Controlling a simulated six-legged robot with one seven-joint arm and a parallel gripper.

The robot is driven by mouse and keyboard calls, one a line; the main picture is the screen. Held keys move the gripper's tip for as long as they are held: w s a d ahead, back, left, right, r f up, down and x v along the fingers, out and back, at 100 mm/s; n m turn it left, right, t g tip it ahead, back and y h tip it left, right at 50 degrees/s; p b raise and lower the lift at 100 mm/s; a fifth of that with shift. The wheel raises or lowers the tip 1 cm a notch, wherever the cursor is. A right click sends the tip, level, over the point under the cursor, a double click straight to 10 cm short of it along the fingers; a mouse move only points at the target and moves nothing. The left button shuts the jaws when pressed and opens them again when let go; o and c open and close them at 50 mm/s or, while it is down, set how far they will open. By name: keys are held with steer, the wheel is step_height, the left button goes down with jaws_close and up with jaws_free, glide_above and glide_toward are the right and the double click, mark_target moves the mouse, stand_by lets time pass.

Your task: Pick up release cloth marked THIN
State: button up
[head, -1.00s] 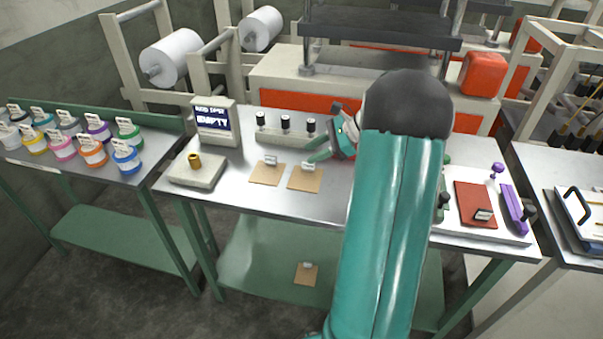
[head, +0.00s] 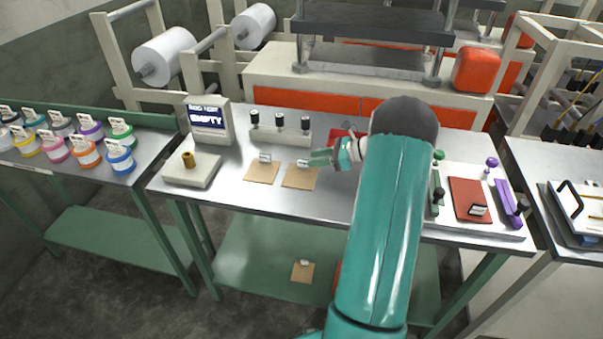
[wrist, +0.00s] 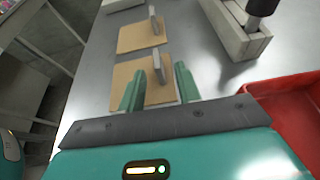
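Two tan square cloths with small upright tags lie side by side on the metal table, the left one (head: 262,174) and the right one (head: 301,179). A third tan cloth (head: 302,273) lies on the green lower shelf. The tag lettering is too small to read, so I cannot tell which is THIN. My gripper (head: 318,158) is at the right cloth's back edge. In the wrist view its two green fingers (wrist: 158,88) are open, with the nearer cloth (wrist: 157,98) ahead and its tag between them in the picture. The farther cloth (wrist: 138,38) lies beyond.
A red tray (wrist: 285,108) is close on my gripper's right in the wrist view. A holder with black-topped posts (head: 280,134) stands behind the cloths. A scale-like block (head: 192,170) and an EMPTY display (head: 207,119) are at left. Table in front of the cloths is clear.

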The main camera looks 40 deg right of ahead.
mark_target(303, 160)
steer(key=x, duration=0.5)
steer(key=shift+a, duration=0.1)
jaws_close()
